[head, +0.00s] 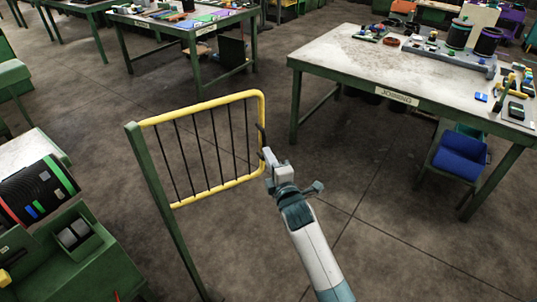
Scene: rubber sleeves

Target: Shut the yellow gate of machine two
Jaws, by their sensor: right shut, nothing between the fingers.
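The yellow gate (215,102) is a yellow tube frame with thin dark upright bars. It hangs from a green post (160,195) at its left side and reaches out over open floor. My right gripper (262,140) is at the gate's free right edge, with its dark fingers against or very close to the yellow tube. Its fingers are shut with nothing between them. Whether they touch the tube I cannot tell. A green machine (105,255) with a dark drum stands left of the post; its number is not readable. My left gripper is not in view.
Another green-legged table (180,28) is at the back left. The floor around the gate is clear.

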